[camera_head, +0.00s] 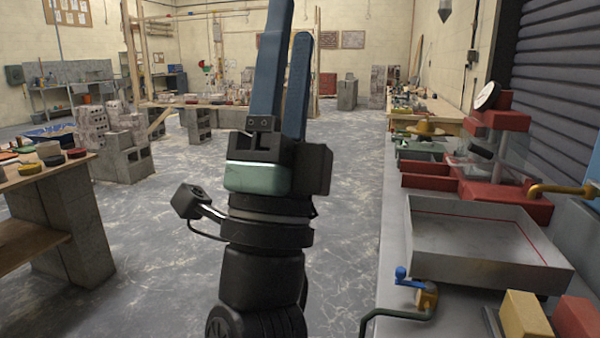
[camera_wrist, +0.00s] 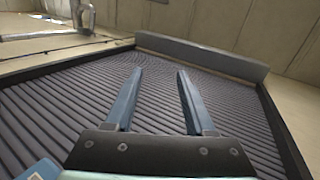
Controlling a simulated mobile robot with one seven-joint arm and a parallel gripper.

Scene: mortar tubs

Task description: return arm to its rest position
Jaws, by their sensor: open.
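My arm stands upright in the middle of the head view, with my gripper (camera_head: 285,22) pointing up and its blue fingers reaching the top edge. In the wrist view my gripper (camera_wrist: 158,76) shows two blue fingers spread apart with nothing between them. Behind the fingers in that view is a dark ribbed roller shutter (camera_wrist: 75,85). My gripper touches nothing that I can see.
A long bench on the right holds a grey metal tray (camera_head: 480,240), a red machine (camera_head: 495,150) and a yellow block (camera_head: 525,315). Concrete blocks (camera_head: 120,160) and a wooden-topped bench (camera_head: 40,175) stand at left. The floor (camera_head: 345,220) around my arm is clear.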

